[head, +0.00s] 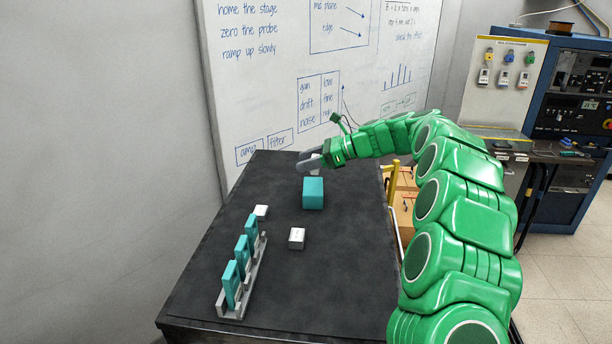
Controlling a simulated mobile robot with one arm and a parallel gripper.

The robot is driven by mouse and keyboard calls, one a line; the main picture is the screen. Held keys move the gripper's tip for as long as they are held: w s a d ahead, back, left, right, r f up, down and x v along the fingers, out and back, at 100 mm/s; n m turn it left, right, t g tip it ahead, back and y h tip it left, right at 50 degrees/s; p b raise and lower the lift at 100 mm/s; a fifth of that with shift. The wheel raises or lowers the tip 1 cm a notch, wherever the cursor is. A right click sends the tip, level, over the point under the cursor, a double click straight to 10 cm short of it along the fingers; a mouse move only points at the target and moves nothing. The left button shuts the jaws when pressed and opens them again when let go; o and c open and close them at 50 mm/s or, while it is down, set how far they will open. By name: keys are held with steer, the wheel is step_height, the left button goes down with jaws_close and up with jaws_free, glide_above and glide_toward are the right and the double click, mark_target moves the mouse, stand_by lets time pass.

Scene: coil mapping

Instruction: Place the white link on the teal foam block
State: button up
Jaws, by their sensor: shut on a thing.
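The teal foam block (313,194) stands on the dark table, right of its middle and toward the far end. My gripper (309,161) is just above and behind the block's top edge, reaching in from the right. It is shut on a small whitish piece (314,172), which seems to be the white link. Most of that piece is hidden by the fingers and by the block. I cannot tell whether it touches the block.
A grey rack (250,285) holds upright teal pieces at the left edge. The table's front right is clear. A whiteboard (270,60) stands behind.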

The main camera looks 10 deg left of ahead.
mark_target(307, 185)
steer(key=shift+w+a+f, duration=0.2)
steer(key=shift+w+f, duration=0.4)
steer(key=shift+f, duration=0.2)
steer(key=shift+w+a+f, duration=0.2)
steer(key=shift+w+f, duration=0.4)
steer(key=shift+f, duration=1.7)
steer(key=shift+f, duration=0.15)
steer(key=o, duration=1)
steer(key=shift+o, duration=0.2)
steer(key=shift+d+r, duration=0.2)
steer(key=shift+r, duration=0.05)
steer(key=v, duration=1.1)
steer(key=shift+d, duration=0.35)
steer(key=shift+r, duration=0.15)
